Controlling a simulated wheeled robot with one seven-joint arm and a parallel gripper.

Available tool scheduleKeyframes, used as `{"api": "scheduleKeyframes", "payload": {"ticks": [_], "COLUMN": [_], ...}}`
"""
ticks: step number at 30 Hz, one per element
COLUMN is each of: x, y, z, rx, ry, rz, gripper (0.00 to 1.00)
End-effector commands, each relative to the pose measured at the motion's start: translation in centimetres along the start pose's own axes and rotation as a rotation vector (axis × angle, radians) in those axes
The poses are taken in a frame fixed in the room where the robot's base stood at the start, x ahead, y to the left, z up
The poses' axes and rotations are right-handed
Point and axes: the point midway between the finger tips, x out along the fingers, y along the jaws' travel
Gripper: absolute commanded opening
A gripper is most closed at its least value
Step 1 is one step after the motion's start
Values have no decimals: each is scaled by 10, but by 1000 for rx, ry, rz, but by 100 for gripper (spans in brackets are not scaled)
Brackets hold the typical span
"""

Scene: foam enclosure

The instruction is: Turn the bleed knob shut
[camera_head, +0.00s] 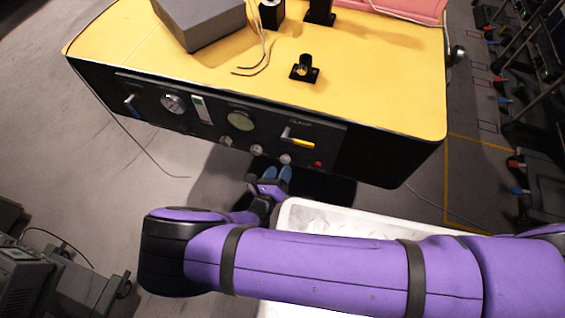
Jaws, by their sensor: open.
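The black front panel (200,125) of a yellow-topped bench carries a row of small pale knobs along its lower edge: a left one (226,141), a middle one (257,150) and a right one (286,159). The labels are too small to read, so I cannot tell which is the bleed knob. My gripper (277,174) has blue fingertips and is open, with a gap between them. It is just below the middle and right knobs in the picture. I cannot tell whether it touches either.
A yellow-handled lever (302,143), a red button (318,164), a round gauge (173,104) and a green dial (240,121) are on the panel. A white tub (300,212) lies below, partly hidden by my purple arm. Shelving stands at right.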

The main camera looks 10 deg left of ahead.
Motion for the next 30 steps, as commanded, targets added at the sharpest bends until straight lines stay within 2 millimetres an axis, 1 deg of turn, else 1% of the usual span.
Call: {"api": "scheduleKeyframes", "payload": {"ticks": [1, 3, 9, 19, 20, 21, 23, 24, 26, 30], "x": [8, 18, 34, 37, 37, 37, 36, 36, 36, 36], "y": [0, 0, 0, 0, 0, 0, 0, 0, 0, 0], "z": [0, 0, 0, 0, 0, 0, 0, 0, 0, 0], "rx": [-1, 0, 0, 0, 0, 0, 0, 0, 0, 2], "ry": [0, -1, 0, 0, 0, 0, 0, 0, 0, 0], "rz": [-1, -1, 0, 1, 1, 1, 1, 1, 1, 1], "gripper": [58, 58, 58, 58, 54, 45, 31, 22, 9, 9]}}
